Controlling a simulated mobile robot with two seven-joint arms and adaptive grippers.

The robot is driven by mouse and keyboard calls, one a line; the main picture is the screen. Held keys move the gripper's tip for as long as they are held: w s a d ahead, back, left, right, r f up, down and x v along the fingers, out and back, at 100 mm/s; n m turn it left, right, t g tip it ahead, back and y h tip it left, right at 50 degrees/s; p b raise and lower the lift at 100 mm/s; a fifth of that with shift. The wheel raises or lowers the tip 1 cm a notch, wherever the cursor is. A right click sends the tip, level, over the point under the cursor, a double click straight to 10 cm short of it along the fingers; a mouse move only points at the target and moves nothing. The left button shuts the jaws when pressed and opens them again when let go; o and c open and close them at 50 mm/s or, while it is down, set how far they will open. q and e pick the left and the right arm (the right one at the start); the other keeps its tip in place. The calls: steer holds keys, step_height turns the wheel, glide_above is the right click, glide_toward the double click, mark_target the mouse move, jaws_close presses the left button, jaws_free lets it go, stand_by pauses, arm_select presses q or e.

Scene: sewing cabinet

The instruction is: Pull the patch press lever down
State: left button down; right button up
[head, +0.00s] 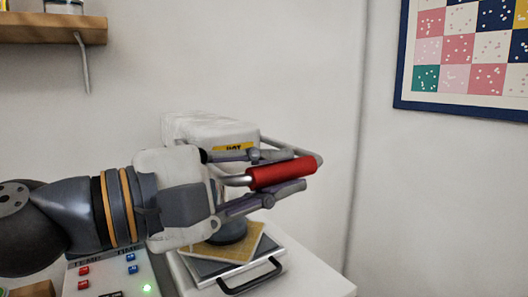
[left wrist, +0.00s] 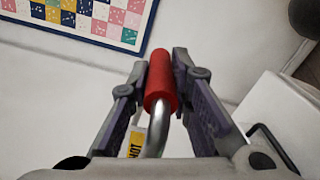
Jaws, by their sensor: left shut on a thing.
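The patch press (head: 208,130) is a white machine with a yellow "HOT" label, standing on a white top against the wall. Its lever is a bent metal bar with a red grip (head: 282,173), raised at about the height of the press head. My left gripper (head: 300,170) is shut on the red grip, with one finger above it and one below. In the left wrist view the red grip (left wrist: 160,82) lies between the two fingers. My gripper and arm hide part of the press. My right gripper is not in view.
A tan patch (head: 240,250) lies on the press's lower plate, which has a black handle (head: 250,278). A control panel (head: 85,280) with red and blue buttons and a lit green light is at the lower left. A wooden shelf (head: 50,30) and a framed quilt (head: 400,98) are on the walls.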

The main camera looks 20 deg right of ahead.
arm_select(q)
steer(key=shift+w+f+m+b, duration=0.1)
steer(key=shift+f+m+b, duration=0.25)
steer(key=shift+f+m, duration=0.4)
steer(key=shift+f, duration=0.15)
steer(key=c, duration=1.5)
jaws_free()
steer(key=shift+o, duration=0.3)
steer(key=v, duration=1.2)
